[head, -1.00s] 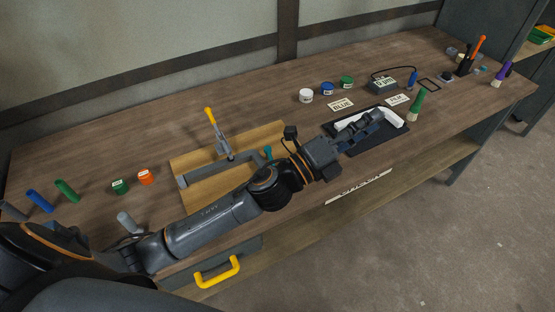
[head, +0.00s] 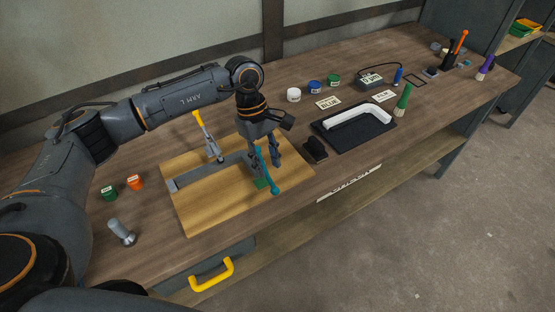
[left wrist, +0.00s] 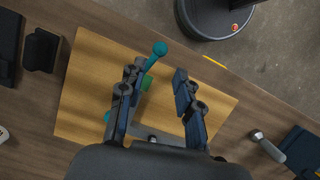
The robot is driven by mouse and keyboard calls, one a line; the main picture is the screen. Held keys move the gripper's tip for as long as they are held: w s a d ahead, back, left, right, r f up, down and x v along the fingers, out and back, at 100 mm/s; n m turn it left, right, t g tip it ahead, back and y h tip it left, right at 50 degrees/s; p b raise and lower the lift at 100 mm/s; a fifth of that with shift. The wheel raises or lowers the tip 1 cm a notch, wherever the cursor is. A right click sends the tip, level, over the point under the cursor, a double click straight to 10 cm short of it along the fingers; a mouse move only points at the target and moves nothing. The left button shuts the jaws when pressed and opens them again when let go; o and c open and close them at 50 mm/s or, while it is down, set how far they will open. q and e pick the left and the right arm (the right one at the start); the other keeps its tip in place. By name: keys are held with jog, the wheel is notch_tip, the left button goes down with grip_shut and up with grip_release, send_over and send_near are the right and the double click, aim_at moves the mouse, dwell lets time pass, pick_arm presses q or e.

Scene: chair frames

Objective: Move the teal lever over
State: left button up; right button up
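The teal lever (head: 267,170) is at the front right of a wooden board, beside the right end of a grey bar. In the left wrist view, the teal lever (left wrist: 155,55) shows its round knob beyond the fingertips and partly passes behind the left-hand finger. My left gripper (head: 263,158) points down at the lever. In the left wrist view, my left gripper (left wrist: 155,95) has its two fingers well apart with a gap between them. I cannot tell whether a finger touches the lever. A green piece (head: 261,183) sits by the lever. My right gripper is not in view.
The wooden board (head: 210,215) also carries an upright yellow-handled clamp (head: 203,130) and the grey bar (head: 210,175). A black block (head: 315,150) and a black tray (head: 350,142) with a white part are to the right.

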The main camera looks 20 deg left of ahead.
aim_at(274, 187)
pick_arm(q)
jog(key=b+x, duration=0.2)
jog(key=x, duration=0.6)
jog(key=shift+r, duration=0.1)
jog(key=c, duration=0.6)
jog(key=shift+w+d+b, duration=1.35)
jog(key=shift+w+b, duration=0.2)
jog(key=shift+w+d+r+b, duration=0.1)
jog(key=shift+w+d+b, duration=0.25)
jog(key=shift+w, duration=0.1)
